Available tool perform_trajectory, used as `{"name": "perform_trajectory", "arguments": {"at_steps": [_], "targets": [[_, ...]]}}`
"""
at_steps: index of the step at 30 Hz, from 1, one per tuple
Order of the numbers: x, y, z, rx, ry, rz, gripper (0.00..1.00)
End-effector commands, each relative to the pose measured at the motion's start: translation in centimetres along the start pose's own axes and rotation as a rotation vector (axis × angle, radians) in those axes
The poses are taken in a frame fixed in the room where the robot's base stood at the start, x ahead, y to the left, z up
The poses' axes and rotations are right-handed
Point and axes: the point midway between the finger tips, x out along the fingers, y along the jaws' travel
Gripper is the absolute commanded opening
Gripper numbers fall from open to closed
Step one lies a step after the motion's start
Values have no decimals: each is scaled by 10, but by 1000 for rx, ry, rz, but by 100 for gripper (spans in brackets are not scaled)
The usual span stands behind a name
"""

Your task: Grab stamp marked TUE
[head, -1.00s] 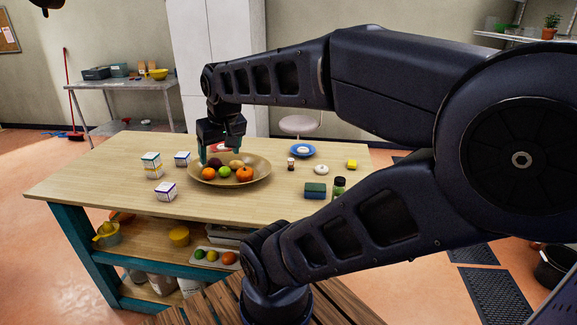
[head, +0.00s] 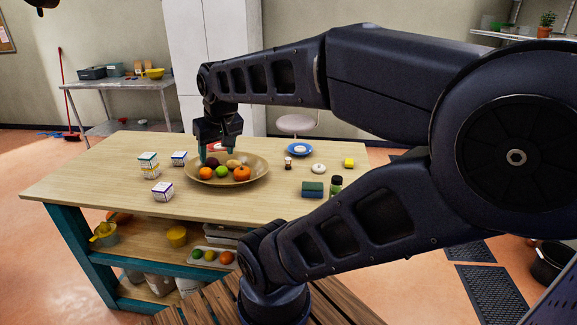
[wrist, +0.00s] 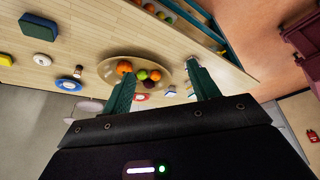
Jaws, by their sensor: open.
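My gripper (head: 216,154) is open and empty above the back left of the fruit bowl, pointing down. In the wrist view its two green fingers stand wide apart (wrist: 162,84), with the bowl's fruit beyond them. No marking TUE is readable in any view. A small upright brown-and-white piece (head: 288,163) stands right of the bowl and could be a stamp; it also shows in the wrist view (wrist: 78,72). White boxes with coloured edges stand left of the bowl: a stack (head: 148,165), a single box (head: 179,158) and a nearer box (head: 163,191). Their lettering is too small to read.
The wide bowl (head: 203,183) of fruit fills the table's middle. To its right are a blue plate (head: 291,152), a white round piece (head: 319,168), a yellow block (head: 349,162), a sponge (head: 312,189) and a dark jar (head: 336,183). The table's front left (head: 95,187) is clear.

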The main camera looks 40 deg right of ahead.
Motion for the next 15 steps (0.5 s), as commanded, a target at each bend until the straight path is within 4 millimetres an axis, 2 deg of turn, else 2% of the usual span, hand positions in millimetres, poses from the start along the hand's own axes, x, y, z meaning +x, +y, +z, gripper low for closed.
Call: {"name": "perform_trajectory", "arguments": {"at_steps": [10,15], "targets": [[1,1,-2,5,-1,-1,54],[10,13,-21,59,-6,-6,54]]}}
